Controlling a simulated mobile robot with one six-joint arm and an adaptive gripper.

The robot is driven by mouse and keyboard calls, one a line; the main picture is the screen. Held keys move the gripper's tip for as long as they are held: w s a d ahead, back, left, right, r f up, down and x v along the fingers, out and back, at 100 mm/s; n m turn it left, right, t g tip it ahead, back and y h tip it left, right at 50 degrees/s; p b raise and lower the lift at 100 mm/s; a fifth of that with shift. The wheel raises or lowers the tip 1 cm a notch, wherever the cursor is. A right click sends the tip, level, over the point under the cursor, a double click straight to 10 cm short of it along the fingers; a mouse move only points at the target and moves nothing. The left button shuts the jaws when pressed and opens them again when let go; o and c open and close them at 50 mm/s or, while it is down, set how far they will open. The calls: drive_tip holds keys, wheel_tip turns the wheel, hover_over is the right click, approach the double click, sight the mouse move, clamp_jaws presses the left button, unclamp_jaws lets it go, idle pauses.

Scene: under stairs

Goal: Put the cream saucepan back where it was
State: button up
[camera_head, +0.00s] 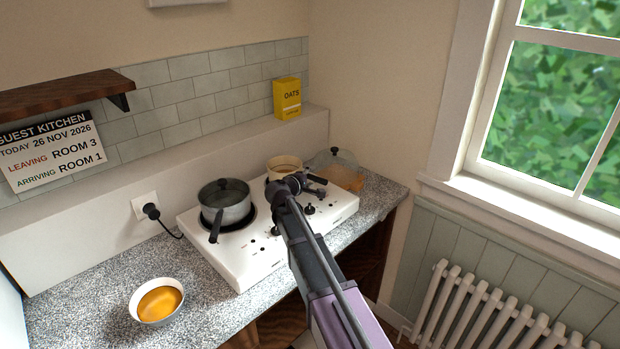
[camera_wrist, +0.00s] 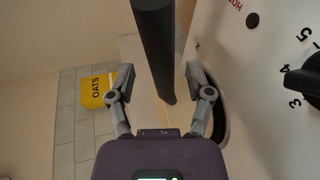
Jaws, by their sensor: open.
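The cream saucepan (camera_head: 284,163) is at the right rear of the white hob (camera_head: 262,262), partly hidden behind my gripper (camera_head: 292,184). A dark handle (camera_head: 316,179) sticks out to the right beside my gripper. In the wrist view, my gripper (camera_wrist: 160,68) is open, with one finger on each side of a long dark handle (camera_wrist: 152,45). I see no clear contact between fingers and handle. How the pan's base sits on the hob is hidden.
A grey lidded pot (camera_head: 226,207) stands on the left hotplate. A glass lid (camera_head: 338,160) is right of the saucepan. A bowl of orange soup (camera_head: 157,301) stands on the speckled counter (camera_head: 85,305). A yellow oats box (camera_head: 288,98) is on the ledge.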

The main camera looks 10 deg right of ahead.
drive_tip(key=p+v, duration=0.2)
drive_tip(key=v, duration=0.9)
drive_tip(key=shift+s+p, duration=0.25)
drive_tip(key=shift+p, duration=0.1)
drive_tip(key=shift+a, duration=0.1)
drive_tip(key=s+d+f+m+g, duration=0.1)
drive_tip(key=s+d+f+m, duration=0.1)
drive_tip(key=s+d, duration=0.1)
drive_tip(key=s+d+f+g, duration=0.1)
drive_tip(key=d, duration=0.1)
drive_tip(key=shift+s+d+f+m+g+y, duration=0.1)
drive_tip(key=shift+s+f+m+g+y, duration=0.2)
drive_tip(key=shift+f+m, duration=0.1)
drive_tip(key=s+d+f+m+g+y, duration=0.2)
drive_tip(key=s+f+m+g+y, duration=0.1)
drive_tip(key=s, duration=0.8)
drive_tip(key=s+d+f+m+g+y, duration=0.2)
drive_tip(key=s+f+m+g+y, duration=0.2)
drive_tip(key=s, duration=0.7)
wheel_tip(320, 180, down, 3)
drive_tip(key=shift+f+m+g+y, duration=0.1)
drive_tip(key=shift+m+g+y, duration=0.2)
drive_tip(key=shift+g+y, duration=0.65)
drive_tip(key=shift+s, duration=0.1)
